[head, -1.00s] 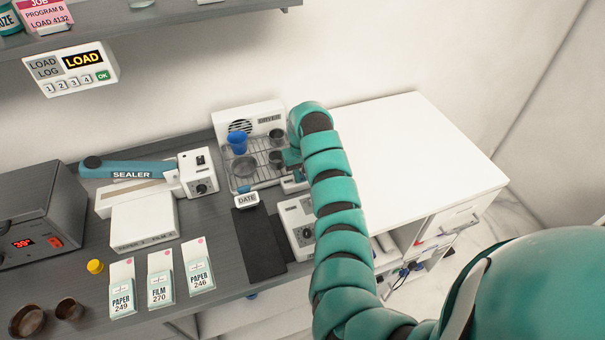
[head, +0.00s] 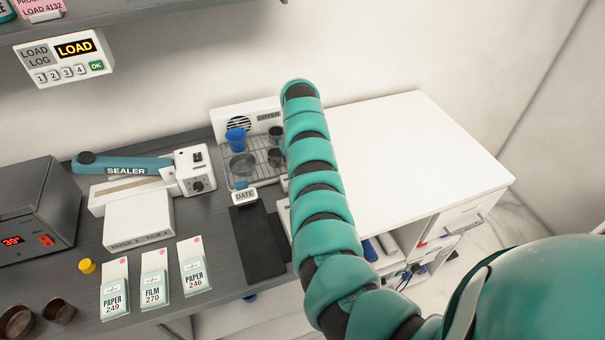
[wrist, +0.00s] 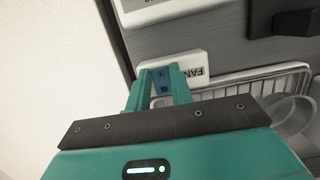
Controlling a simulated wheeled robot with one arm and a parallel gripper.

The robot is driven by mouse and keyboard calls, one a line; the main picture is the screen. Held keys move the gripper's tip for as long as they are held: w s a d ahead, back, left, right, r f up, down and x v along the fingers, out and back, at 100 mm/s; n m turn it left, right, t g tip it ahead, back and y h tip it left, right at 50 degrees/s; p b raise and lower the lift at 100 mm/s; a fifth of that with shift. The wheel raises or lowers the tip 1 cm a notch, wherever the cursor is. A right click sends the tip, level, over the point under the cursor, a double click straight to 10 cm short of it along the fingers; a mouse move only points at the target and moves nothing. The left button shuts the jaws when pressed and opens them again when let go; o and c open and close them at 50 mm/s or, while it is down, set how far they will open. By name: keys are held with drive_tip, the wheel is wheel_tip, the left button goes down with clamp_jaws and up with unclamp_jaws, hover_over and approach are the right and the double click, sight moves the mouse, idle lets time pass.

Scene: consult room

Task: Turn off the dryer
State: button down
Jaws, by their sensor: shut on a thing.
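The dryer (head: 222,117) stands against the wall in the head view. It has a white back panel with a round vent, a DRYER label and a wire rack in front. In the wrist view, a white box labelled FAN (wrist: 196,66) carries a blue switch (wrist: 160,82). My gripper (wrist: 160,74) is at this box, with the switch between its two teal fingers, shut on it. The rack's wire edge (wrist: 262,88) runs beside the box. In the head view my arm hides my gripper and most of the FAN box. Whether the fan is running cannot be told.
A blue cup (head: 236,140) and several dark or clear cups sit on the rack. The sealer (head: 125,167) stands to the left. A dark mat (head: 259,245) lies in front of the rack. The white cabinet top (head: 410,145) to the right is clear.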

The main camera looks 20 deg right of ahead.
drive_tip(key=shift+a+f, duration=0.1)
drive_tip(key=shift+f, duration=0.1)
drive_tip(key=shift+w+r+g+b, duration=0.1)
drive_tip(key=shift+r+g+b, duration=0.2)
drive_tip(key=shift+b, duration=0.1)
drive_tip(key=shift+r, duration=0.1)
drive_tip(key=c, duration=1.2)
unclamp_jaws()
drive_tip(key=shift+c, duration=0.2)
